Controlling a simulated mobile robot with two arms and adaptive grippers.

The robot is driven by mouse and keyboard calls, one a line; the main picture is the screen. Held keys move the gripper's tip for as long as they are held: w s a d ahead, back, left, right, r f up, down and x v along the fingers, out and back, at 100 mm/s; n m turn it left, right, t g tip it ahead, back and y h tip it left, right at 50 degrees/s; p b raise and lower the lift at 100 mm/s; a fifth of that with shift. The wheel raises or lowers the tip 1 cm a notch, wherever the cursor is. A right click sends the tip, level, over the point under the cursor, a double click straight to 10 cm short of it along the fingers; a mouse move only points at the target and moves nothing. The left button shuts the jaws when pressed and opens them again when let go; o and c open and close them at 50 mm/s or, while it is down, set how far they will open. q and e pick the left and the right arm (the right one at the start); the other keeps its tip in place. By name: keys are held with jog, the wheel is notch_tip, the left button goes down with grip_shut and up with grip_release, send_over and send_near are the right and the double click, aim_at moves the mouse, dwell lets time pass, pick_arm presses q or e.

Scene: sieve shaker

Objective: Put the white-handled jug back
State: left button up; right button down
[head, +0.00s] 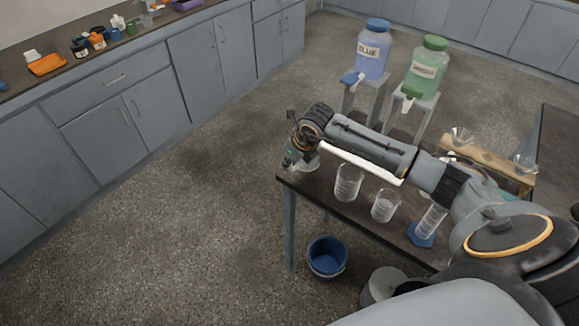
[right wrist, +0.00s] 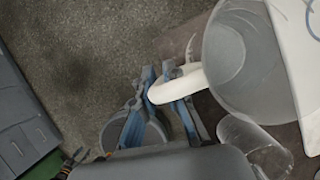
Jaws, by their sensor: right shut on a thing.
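The jug (right wrist: 238,60) is a wide, clear grey vessel with a white handle (right wrist: 177,86), at the right of the right wrist view. My right gripper (right wrist: 168,98) is shut on the white handle. In the head view my right gripper (head: 291,157) is at the far left corner of the dark bench (head: 335,208). Only a pale, clear bit of the jug (head: 309,164) shows there; my arm hides the rest. I cannot tell whether the jug touches the bench. My left gripper is not in view.
Two beakers (head: 348,182) (head: 385,205) and a cylinder on a blue base (head: 422,236) stand close by. A white flat thing (head: 362,164) lies partly behind my arm. Blue and green carboys (head: 373,50) (head: 427,68) stand behind. A blue bucket (head: 327,257) is on the floor.

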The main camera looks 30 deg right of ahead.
aim_at(290, 169)
notch_tip(290, 169, down, 3)
jog(key=shift+w+r+p, duration=0.1)
jog(key=shift+w+p, duration=0.05)
jog(key=shift+p, duration=0.65)
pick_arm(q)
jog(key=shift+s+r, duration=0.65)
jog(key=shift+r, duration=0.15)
pick_arm(e)
jog(key=shift+f, duration=0.2)
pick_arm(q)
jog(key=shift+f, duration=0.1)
pick_arm(e)
jog(key=shift+f, duration=0.1)
jog(key=c, duration=1.4)
grip_release()
pick_arm(q)
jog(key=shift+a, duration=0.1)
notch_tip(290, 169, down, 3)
jog(key=b, duration=0.3)
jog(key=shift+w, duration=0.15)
pick_arm(e)
jog(key=v, duration=1.2)
